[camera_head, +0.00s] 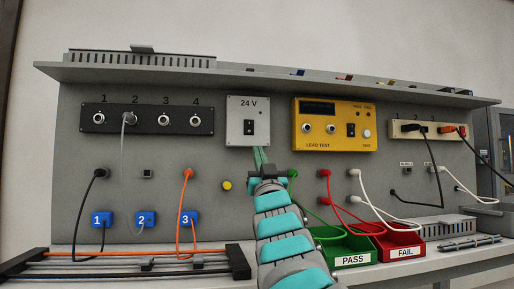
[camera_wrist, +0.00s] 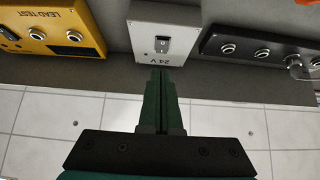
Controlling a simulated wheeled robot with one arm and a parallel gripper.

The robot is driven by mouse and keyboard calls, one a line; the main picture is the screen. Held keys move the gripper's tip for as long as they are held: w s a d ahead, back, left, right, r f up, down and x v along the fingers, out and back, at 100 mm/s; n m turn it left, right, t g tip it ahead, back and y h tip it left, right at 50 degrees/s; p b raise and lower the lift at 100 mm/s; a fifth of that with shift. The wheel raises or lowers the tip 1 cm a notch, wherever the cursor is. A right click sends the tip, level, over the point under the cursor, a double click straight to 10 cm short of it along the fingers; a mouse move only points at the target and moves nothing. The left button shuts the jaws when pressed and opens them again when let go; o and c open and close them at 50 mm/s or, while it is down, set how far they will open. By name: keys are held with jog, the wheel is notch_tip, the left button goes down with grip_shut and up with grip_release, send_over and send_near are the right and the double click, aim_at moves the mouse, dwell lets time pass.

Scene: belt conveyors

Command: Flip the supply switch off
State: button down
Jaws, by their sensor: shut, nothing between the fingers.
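I cannot tell which way the rocker is tipped. My gripper (camera_head: 259,154) has green fingers and sits just below the box in the head view. In the wrist view my gripper (camera_wrist: 160,72) is shut and empty, its tips pointing at the "24 V" label side of the box. A gap to the rocker shows there.
A yellow lead test box (camera_head: 336,142) with its own black switch stands to the right. A black panel (camera_head: 147,119) with numbered sockets and a plugged lead is to the left. Cables hang below. Green PASS (camera_head: 353,259) and red FAIL (camera_head: 404,252) bins sit on the bench.

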jog(key=shift+v, duration=1.55)
jog(key=shift+w+f, duration=0.2)
jog(key=shift+f, duration=0.05)
